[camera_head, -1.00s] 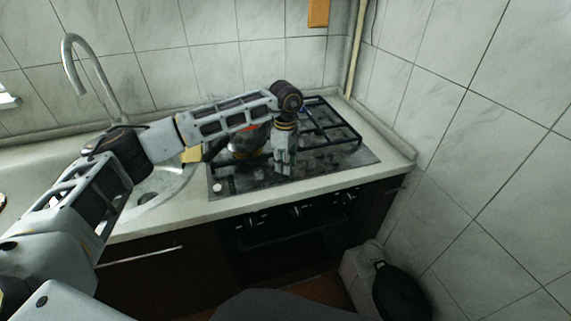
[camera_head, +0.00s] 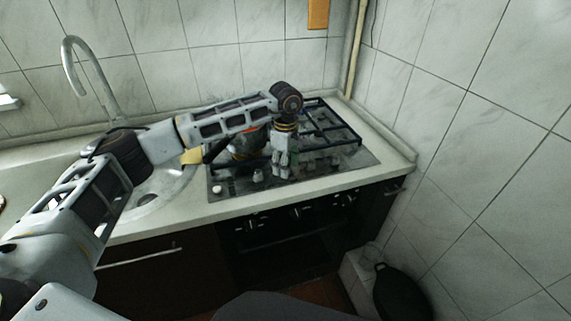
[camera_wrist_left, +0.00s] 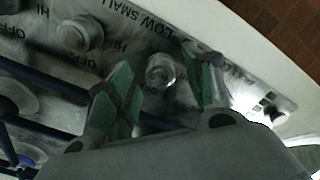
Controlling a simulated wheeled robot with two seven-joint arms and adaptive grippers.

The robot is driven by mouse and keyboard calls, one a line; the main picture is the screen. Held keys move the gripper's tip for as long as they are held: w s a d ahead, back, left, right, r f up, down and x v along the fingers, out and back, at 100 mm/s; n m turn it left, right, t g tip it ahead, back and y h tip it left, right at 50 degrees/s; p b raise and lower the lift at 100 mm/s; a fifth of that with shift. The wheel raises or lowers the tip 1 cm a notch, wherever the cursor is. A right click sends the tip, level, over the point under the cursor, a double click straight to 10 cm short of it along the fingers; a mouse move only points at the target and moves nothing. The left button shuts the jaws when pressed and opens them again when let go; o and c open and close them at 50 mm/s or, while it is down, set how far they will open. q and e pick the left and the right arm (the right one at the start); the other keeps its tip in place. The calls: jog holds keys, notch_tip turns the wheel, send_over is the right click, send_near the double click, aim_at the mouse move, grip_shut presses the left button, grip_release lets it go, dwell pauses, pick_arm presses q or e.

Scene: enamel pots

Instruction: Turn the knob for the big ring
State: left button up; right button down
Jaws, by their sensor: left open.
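The hob (camera_head: 330,163) is dark, with knobs along its front strip. My left gripper (camera_head: 282,172) points down over that strip, its fingers apart. In the left wrist view one round, pale knob (camera_wrist_left: 161,71) lies between the open green-padded fingers of the left gripper (camera_wrist_left: 160,88), with a gap on both sides. A second knob (camera_wrist_left: 78,36) is farther left, outside the fingers. Upside-down print beside the knobs reads OFF, HI and LOW SMALL. A label for the big ring cannot be made out. My right gripper is not in view.
Black pan-support grates (camera_head: 328,127) cover the burners. A dark pot (camera_head: 243,147) is partly hidden behind my left arm. The sink and tap (camera_head: 75,60) are at left, a tiled wall (camera_head: 460,130) at right. The oven front (camera_head: 290,225) has its own knobs.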

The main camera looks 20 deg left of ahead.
pick_arm(q)
notch_tip(320, 180, up, 12)
dwell(0.9)
